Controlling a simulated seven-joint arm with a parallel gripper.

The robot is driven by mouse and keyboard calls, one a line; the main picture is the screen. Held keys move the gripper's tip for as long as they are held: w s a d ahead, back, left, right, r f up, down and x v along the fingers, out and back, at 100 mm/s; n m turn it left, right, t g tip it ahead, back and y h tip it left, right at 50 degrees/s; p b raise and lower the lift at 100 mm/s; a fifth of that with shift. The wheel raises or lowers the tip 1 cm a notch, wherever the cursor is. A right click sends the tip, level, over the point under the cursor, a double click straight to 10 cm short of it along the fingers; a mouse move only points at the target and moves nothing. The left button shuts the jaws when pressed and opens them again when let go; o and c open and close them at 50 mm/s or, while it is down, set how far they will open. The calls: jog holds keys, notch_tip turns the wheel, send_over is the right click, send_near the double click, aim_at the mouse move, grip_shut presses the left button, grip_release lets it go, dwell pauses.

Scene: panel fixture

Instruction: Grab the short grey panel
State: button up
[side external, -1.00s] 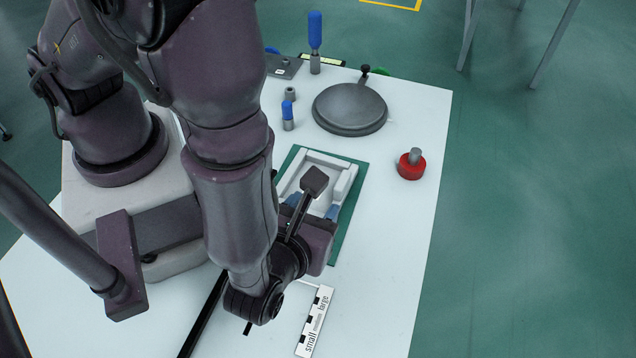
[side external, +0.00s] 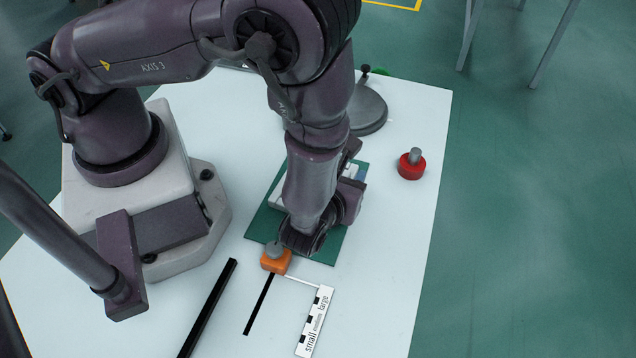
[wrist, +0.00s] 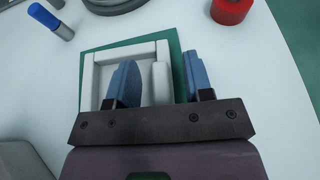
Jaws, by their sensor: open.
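The short grey panel (wrist: 161,84) is a small pale block along the right side of a pale grey frame (wrist: 97,82) on a green mat (wrist: 177,66). In the wrist view my gripper (wrist: 160,62) is open, with one blue finger on each side of the short panel. The left finger hides part of the frame's inside.
A red round piece with a grey peg (side external: 411,164) stands to the right. A grey round lid (side external: 368,108) is behind. An orange block (side external: 276,262) and a size label strip (side external: 315,322) lie in front.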

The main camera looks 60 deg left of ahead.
jog(key=shift+w+a+f, duration=0.15)
jog(key=shift+w, duration=0.05)
grip_shut()
